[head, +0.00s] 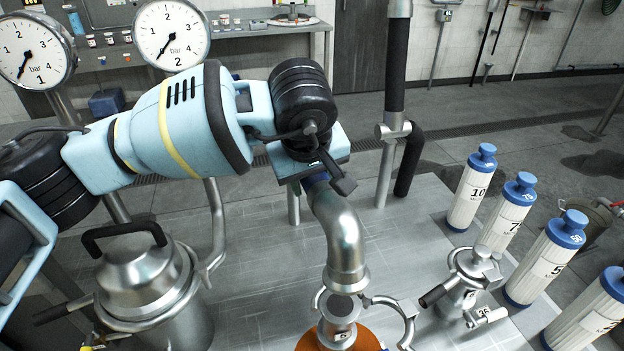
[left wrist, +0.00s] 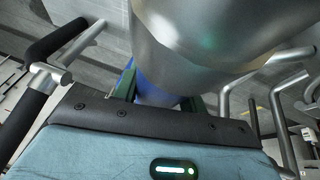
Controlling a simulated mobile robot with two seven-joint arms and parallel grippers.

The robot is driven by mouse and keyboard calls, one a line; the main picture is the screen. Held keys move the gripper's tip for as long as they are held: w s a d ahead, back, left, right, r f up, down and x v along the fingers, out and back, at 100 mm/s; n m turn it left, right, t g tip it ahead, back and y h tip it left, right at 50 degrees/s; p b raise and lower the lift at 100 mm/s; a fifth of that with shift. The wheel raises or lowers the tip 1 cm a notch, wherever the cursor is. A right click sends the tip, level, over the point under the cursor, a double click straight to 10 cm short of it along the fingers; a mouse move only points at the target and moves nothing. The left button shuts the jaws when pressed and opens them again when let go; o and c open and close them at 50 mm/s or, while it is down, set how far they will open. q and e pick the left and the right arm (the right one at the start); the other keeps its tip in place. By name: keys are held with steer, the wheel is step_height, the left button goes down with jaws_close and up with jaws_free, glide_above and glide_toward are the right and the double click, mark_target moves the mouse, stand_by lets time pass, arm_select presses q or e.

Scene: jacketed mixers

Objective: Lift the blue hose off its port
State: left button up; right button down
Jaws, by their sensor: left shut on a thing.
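The blue hose (head: 318,190) shows as a short blue piece at the upper end of a shiny metal elbow (head: 342,238). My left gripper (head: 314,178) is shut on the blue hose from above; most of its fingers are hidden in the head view. In the left wrist view the blue hose (left wrist: 157,92) sits between the green fingers (left wrist: 160,102), with the elbow (left wrist: 215,35) large beyond it. The elbow's lower flange hangs just above the port (head: 340,310), whose dark top shows below it. An open metal clamp (head: 400,312) spreads around the port. My right gripper is out of view.
A lidded metal vessel (head: 145,290) stands at left and a small capped fitting (head: 468,285) at right. Several white cartridges with blue caps (head: 512,215) line the right. A vertical pipe (head: 396,60) rises behind. Two gauges (head: 172,35) stand at upper left.

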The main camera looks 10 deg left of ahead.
arm_select(q)
steer(key=shift+w+r+g+p, duration=0.15)
steer(key=shift+r+g+p, duration=0.2)
steer(key=shift+r, duration=0.5)
steer(key=r, duration=0.1)
steer(key=w+r+g+h, duration=0.1)
steer(key=r+g, duration=0.1)
steer(key=shift+w+a+r+p, duration=0.15)
steer(key=shift+a+p, duration=0.15)
steer(key=shift+w+a+r+g+h+b, duration=0.3)
steer(key=shift+w+r+g, duration=0.2)
steer(key=shift+r+g, duration=0.25)
steer(key=shift+w+a+r+g+h+b, duration=0.15)
steer(key=shift+w+r+g+h, duration=0.25)
steer(key=shift+w+r+g, duration=0.25)
steer(key=shift+w+a+r+n+g, duration=0.15)
steer(key=shift+w+r+n+g, duration=0.15)
steer(key=shift+r, duration=0.3)
steer(key=shift+r+b, duration=0.15)
steer(key=shift+b, duration=0.15)
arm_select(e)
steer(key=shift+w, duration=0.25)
arm_select(q)
steer(key=shift+a, duration=0.1)
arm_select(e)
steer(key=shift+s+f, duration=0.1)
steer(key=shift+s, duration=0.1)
